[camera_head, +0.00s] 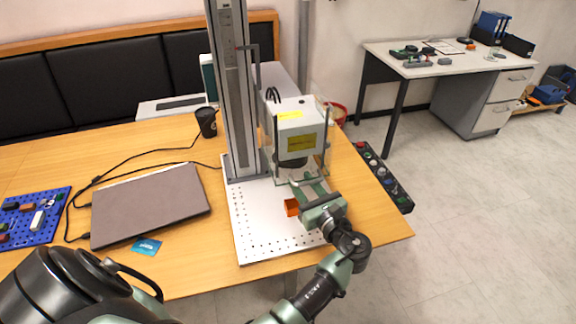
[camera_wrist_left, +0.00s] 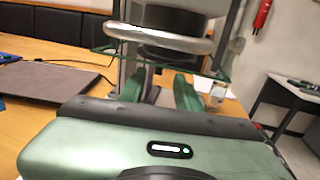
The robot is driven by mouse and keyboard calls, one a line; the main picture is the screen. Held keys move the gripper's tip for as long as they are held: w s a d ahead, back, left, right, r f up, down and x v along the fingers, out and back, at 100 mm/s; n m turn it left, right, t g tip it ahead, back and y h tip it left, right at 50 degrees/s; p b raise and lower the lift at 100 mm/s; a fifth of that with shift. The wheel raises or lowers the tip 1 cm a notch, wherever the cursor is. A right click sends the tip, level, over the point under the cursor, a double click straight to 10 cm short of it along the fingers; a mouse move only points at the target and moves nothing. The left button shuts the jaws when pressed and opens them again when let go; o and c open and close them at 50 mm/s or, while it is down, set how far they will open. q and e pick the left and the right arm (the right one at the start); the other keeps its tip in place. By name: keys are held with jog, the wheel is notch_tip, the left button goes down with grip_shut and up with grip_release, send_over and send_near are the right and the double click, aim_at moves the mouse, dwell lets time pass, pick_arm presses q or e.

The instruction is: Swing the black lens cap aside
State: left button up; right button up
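The laser head (camera_head: 297,125) is a white box with yellow labels on a tall column. The black lens cap (camera_head: 291,161) shows as a dark round piece at its underside. In the left wrist view, a dark round part (camera_wrist_left: 172,52) under the head is partly hidden by a pale curved bar; I cannot tell cap from lens there. My left gripper (camera_head: 296,181) is just below and in front of the cap. Its two green fingers are apart with nothing between them, as the left wrist view (camera_wrist_left: 160,82) shows. Contact with the cap cannot be told. My right gripper is out of view.
Clear panels (camera_head: 330,150) surround the laser head. A perforated white plate (camera_head: 250,225) lies below, with an orange block (camera_head: 291,207) beside my gripper. A laptop (camera_head: 150,205), cup (camera_head: 206,122) and cables are to the left. A control box (camera_head: 383,178) is at the right edge.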

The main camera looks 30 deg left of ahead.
pick_arm(q)
jog(key=b+x, duration=0.2)
jog(key=x, duration=0.5)
jog(key=shift+w+a, duration=0.15)
jog(key=shift+a, duration=0.1)
grip_shut()
dwell(1.2)
